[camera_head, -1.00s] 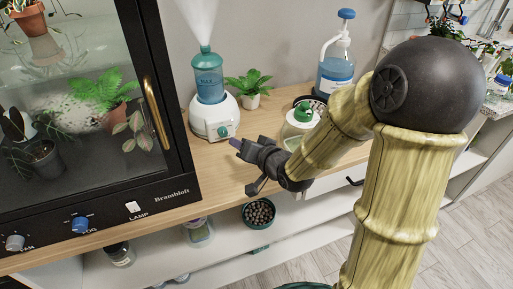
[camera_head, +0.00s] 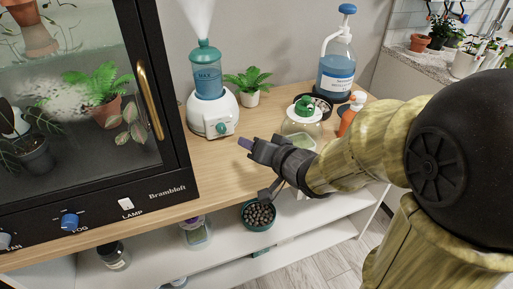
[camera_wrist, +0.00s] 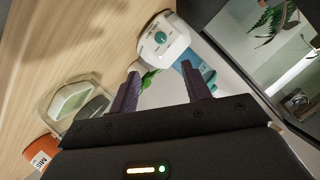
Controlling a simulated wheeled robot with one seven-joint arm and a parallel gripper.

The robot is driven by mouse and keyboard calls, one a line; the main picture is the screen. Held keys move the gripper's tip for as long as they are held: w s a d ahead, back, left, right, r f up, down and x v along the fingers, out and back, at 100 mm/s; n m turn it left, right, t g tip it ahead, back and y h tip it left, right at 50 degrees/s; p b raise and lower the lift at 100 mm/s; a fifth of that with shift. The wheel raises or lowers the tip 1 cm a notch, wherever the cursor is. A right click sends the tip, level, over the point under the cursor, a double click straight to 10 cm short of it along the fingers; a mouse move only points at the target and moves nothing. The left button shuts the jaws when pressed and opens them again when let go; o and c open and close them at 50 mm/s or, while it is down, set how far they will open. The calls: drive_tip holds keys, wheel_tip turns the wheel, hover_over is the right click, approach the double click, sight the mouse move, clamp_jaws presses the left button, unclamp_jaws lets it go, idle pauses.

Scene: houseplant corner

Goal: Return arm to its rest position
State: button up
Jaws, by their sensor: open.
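My gripper (camera_head: 252,166) is at the end of my bamboo-patterned arm, over the front edge of the wooden counter (camera_head: 222,158). In the wrist view its two purple-grey fingers (camera_wrist: 162,88) stand apart with nothing held between them. In the head view it is in front of the humidifier (camera_head: 213,115) and left of the glass jar with a green knob (camera_head: 303,122), apart from the humidifier. My forearm hides part of the counter's right side.
A dark glass cabinet (camera_head: 158,190) with a brass handle stands at the left. A bowl of pebbles (camera_head: 259,214) sits on the shelf below.

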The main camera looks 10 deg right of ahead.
drive_tip(key=d+f+h, duration=0.1)
drive_tip(key=d+f, duration=0.1)
drive_tip(key=d+f+g+h, duration=0.1)
drive_tip(key=d+f+h, duration=0.1)
drive_tip(key=shift+s+d+f+h, duration=0.1)
drive_tip(key=shift+s+d+h, duration=0.1)
drive_tip(key=shift+d+h, duration=0.15)
drive_tip(key=s+d+f+n+g+h, duration=0.25)
drive_tip(key=s+d+f+g, duration=0.25)
drive_tip(key=s+f+g, duration=0.5)
wheel_tip(320, 180, up, 32)
drive_tip(key=s+t+p, duration=0.1)
drive_tip(key=p, duration=2.9)
drive_tip(key=shift+s+d+t, duration=0.15)
drive_tip(key=shift+s+t, duration=0.15)
drive_tip(key=shift+s, duration=0.1)
drive_tip(key=shift+f+m, duration=0.1)
drive_tip(key=shift+m, duration=0.15)
